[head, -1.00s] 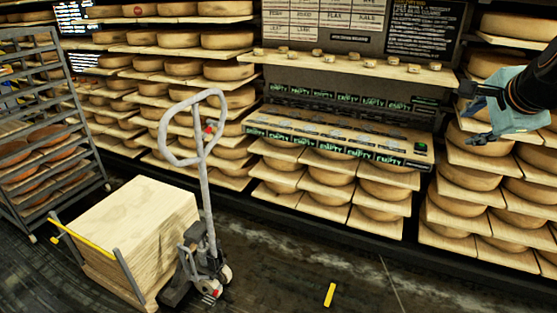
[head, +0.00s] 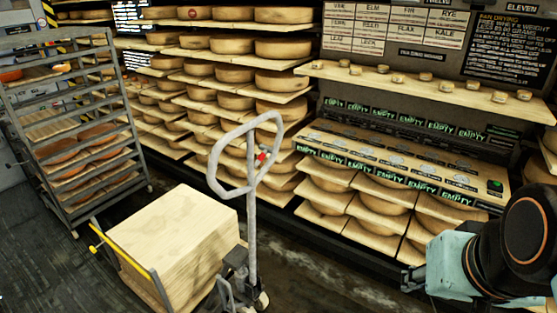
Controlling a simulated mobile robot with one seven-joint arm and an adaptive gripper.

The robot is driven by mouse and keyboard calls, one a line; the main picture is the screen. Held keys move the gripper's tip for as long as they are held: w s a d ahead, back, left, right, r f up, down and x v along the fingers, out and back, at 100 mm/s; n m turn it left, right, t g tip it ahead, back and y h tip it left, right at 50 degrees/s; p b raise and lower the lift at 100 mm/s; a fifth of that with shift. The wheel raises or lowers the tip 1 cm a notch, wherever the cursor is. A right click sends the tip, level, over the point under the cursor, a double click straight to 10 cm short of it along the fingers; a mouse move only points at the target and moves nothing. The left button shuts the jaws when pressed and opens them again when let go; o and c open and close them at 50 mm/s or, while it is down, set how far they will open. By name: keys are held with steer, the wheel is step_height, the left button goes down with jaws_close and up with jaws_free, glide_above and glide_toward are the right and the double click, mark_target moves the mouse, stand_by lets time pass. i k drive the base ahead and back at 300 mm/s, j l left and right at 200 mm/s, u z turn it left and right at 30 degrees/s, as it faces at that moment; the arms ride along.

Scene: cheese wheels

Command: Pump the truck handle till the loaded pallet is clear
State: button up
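The pallet truck's grey loop handle (head: 251,180) stands upright in the head view, with a red control near the top. Its pump unit and wheels (head: 243,285) are at the floor, partly cut off below. A tall stack of pale boards (head: 185,225) sits at the truck's left. The pallet's underside is out of view, so its clearance cannot be told. My gripper (head: 418,280) is at the lower right, pale teal, with dark fingers pointing left. It is well to the right of the handle and not touching it. Its finger opening is too small to tell.
A grey rack (head: 75,130) with cheese wheels stands at the left. Shelves of cheese wheels (head: 240,75) line the back wall. A counter (head: 400,165) with green "EMPTY" labels is at the right. A yellow bar (head: 95,240) is by the board stack. Dark floor shows at lower left.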

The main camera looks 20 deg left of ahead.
mark_target(253, 181)
steer(key=u, duration=1.15)
